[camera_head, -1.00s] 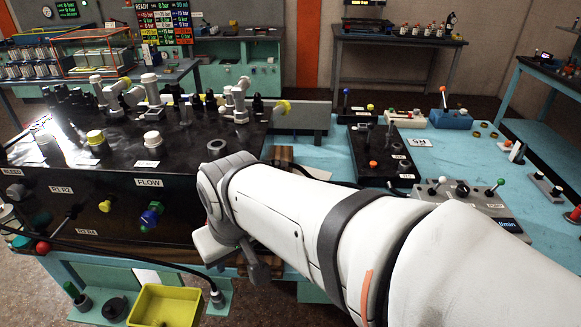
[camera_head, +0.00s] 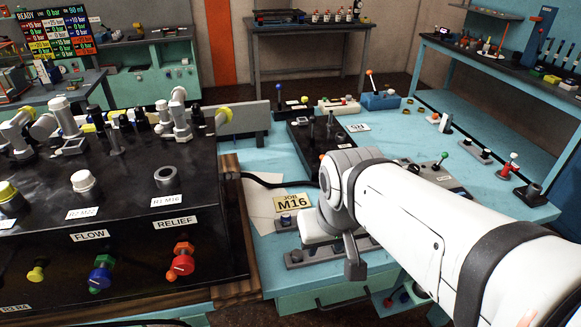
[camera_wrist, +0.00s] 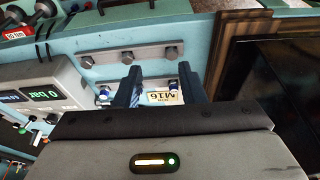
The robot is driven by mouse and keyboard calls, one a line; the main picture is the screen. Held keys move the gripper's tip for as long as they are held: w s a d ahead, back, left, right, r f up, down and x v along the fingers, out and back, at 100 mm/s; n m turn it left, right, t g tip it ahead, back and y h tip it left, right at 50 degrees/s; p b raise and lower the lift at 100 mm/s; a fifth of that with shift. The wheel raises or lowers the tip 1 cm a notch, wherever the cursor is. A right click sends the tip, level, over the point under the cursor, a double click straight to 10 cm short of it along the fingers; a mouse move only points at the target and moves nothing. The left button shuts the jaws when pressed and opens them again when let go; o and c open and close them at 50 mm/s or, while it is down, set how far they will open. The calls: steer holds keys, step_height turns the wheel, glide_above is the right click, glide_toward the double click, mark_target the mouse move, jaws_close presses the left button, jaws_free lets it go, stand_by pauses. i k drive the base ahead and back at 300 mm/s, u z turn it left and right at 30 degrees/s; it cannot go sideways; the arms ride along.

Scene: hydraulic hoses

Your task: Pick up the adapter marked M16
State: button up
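A yellow job card marked M16 (camera_head: 291,202) lies on the turquoise bench, with a small blue-and-grey fitting (camera_head: 287,219) beside its lower edge. The card also shows in the wrist view (camera_wrist: 162,97), seen between my fingers. A grey bar with several hex-shaped pieces (camera_wrist: 130,56) lies beyond my fingertips. I cannot read an M16 mark on any loose adapter. My gripper (camera_wrist: 157,84) is open, with nothing visibly held between its two dark fingers. In the head view my arm hides most of the bench around the gripper.
A black manifold block (camera_head: 130,215) with labelled ports and coloured knobs stands on the left. A black hose (camera_head: 265,182) crosses the bench.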

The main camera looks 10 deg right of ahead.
mark_target(286, 217)
steer(key=u, duration=0.5)
steer(key=k, duration=1.35)
steer(key=z, duration=0.4)
steer(key=i, duration=1)
steer(key=z, duration=0.05)
